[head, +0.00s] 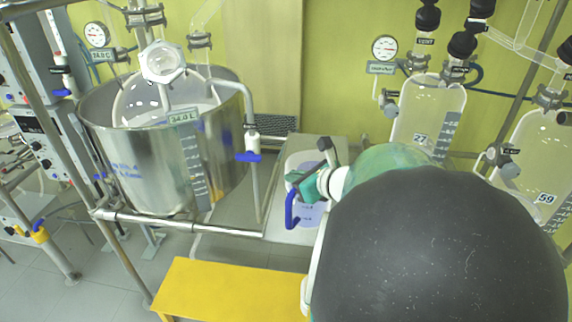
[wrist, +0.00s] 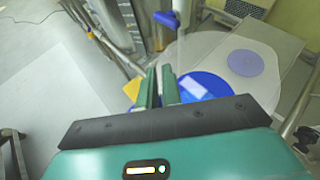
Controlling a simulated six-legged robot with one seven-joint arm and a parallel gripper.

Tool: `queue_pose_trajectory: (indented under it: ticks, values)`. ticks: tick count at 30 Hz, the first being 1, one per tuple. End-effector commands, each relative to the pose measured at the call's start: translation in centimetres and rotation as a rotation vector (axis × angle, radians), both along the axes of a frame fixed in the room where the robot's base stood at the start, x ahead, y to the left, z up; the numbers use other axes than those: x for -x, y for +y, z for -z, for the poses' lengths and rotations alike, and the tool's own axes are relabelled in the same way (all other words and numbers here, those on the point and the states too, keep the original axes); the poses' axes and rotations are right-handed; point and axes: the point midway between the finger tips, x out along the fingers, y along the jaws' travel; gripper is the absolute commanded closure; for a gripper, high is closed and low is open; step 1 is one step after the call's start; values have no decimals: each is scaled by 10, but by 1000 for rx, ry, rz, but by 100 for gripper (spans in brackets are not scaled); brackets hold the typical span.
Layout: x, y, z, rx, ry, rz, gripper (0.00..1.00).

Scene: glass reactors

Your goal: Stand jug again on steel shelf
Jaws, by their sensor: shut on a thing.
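A large steel vessel (head: 150,165) with glass fittings stands left of the shelf, behind a metal rail (head: 170,224). A yellow step (head: 225,290) is in front. Glass reactors (head: 425,115) stand at the right. A valve with a blue handle (head: 248,156) hangs near the shelf.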

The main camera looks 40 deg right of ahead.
Motion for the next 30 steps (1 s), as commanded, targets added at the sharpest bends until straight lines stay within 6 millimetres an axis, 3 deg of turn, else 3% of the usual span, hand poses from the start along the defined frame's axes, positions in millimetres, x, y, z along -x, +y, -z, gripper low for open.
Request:
queue_pose_trajectory:
  ticks: [8, 24, 30]
  values:
    - [-7, -4, 3, -2, 0, -9, 100]
    - [-56, -68, 39, -1, -1, -10, 100]
    - [-69, -87, 65, -3, -1, -10, 100]
